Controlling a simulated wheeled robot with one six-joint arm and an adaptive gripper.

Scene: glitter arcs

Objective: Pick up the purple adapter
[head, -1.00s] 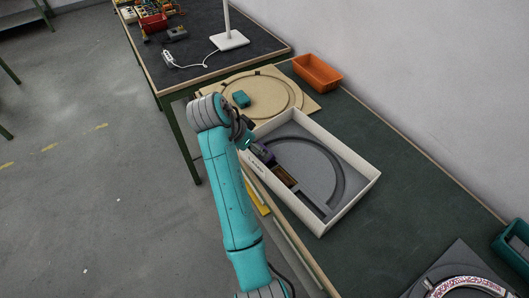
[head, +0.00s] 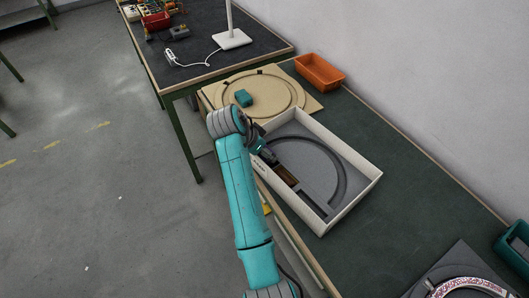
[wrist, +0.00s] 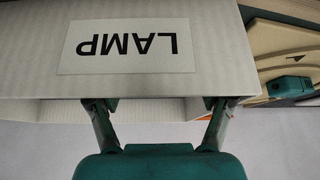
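The purple adapter is not visible now; my gripper covers the left part of the box where a purple thing showed earlier. The white box (head: 351,207) has a grey insert (head: 311,168) with a curved dark slot. My gripper (head: 270,158) reaches down inside the box's left wall in the head view. In the wrist view my gripper (wrist: 158,108) has its two fingers spread apart, and the box wall with an upside-down LAMP label (wrist: 127,46) hides the fingertips. Nothing shows between the visible parts of the fingers.
A brown piece (head: 286,175) lies in the box near the gripper. Behind are a tan board (head: 212,98) with a teal block (head: 243,97) and an orange bin (head: 319,72). A white lamp base (head: 232,39) stands on the far table.

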